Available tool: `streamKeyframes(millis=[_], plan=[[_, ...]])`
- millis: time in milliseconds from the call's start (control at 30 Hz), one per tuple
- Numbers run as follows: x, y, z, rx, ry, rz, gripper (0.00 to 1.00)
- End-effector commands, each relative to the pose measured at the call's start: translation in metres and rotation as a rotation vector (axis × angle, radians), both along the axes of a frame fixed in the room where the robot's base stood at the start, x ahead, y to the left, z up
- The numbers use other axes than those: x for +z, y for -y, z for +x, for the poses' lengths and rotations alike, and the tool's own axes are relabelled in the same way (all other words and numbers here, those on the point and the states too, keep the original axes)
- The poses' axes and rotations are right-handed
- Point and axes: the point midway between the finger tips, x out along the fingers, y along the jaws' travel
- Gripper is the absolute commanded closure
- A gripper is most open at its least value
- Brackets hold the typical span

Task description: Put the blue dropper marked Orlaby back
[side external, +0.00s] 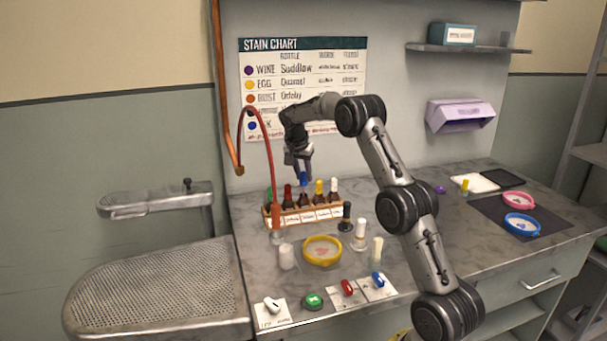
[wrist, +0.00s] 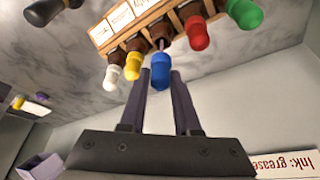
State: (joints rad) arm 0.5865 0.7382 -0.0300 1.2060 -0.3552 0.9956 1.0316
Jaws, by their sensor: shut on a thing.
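The blue dropper (wrist: 161,72) is between the two fingers of my gripper (wrist: 163,78), which is shut on its bulb. Its thin stem points at the brown middle bottle (wrist: 161,30) of the wooden rack (wrist: 101,34); I cannot tell how far the stem is inside. In the side view the blue bulb (side external: 304,180) shows under my gripper (side external: 302,173), above the middle of the rack (side external: 268,216). White, yellow, red and green droppers stand in the neighbouring bottles. The rack's labels are too small to read.
A red hose (side external: 271,165) hangs in front of the rack's left end. A yellow hoop (side external: 322,262), a black-topped bottle (side external: 346,217) and a white-capped bottle (side external: 360,235) stand in front and to the right. A stain chart (side external: 290,50) hangs behind.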

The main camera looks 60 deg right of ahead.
Motion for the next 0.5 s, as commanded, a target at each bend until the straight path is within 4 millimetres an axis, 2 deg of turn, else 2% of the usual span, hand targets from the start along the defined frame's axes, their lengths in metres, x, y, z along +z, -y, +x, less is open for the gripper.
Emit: streamKeyframes(millis=[500], plan=[[-0.014,0.0,0.0,0.0,-0.001,0.001,1.0]])
